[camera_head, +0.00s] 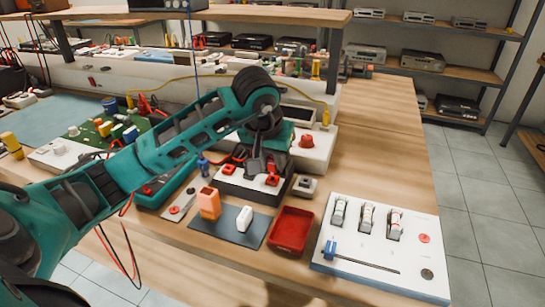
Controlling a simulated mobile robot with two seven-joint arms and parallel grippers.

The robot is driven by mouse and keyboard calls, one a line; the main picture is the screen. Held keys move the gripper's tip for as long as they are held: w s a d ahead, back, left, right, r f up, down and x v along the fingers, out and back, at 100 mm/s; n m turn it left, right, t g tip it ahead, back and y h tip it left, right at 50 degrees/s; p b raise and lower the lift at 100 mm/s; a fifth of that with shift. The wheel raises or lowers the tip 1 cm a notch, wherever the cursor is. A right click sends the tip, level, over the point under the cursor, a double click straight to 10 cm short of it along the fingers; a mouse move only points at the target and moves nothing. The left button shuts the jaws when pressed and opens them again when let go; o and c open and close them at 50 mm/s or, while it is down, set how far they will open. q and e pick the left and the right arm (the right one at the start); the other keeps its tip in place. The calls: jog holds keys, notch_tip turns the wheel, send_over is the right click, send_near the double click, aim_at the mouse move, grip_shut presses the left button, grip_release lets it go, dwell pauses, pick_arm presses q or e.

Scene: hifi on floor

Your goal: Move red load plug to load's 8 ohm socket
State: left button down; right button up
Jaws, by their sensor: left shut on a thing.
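My left arm reaches in from the left and its gripper (258,172) points down over a low dark box with a white edge (247,195), which looks like the load. Red socket-like parts show on its top, one left of the fingers (229,169) and one right of them (272,180). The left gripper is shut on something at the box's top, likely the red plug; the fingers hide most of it. I cannot tell which socket it is at, or read any ohm labels. My right gripper is not in view.
In front lie a dark mat (232,228) with an orange block (209,203) and a white block (244,219), a red tray (290,231), and a white panel (376,250) with several switches. A cream unit with a red knob (306,141) stands behind. Bare wood is at right.

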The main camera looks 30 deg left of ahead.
pick_arm(q)
jog(key=shift+f+b, duration=1)
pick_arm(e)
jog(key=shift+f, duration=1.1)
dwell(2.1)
pick_arm(q)
jog(key=c, duration=0.8)
grip_release()
jog(key=shift+c, duration=0.2)
jog(key=shift+r, duration=0.2)
jog(key=shift+v, duration=0.95)
jog(key=w+a+p+v, duration=0.1)
jog(key=p+v, duration=0.4)
jog(key=v, duration=1)
jog(key=shift+d+r+p, duration=0.35)
jog(key=shift+r, duration=0.05)
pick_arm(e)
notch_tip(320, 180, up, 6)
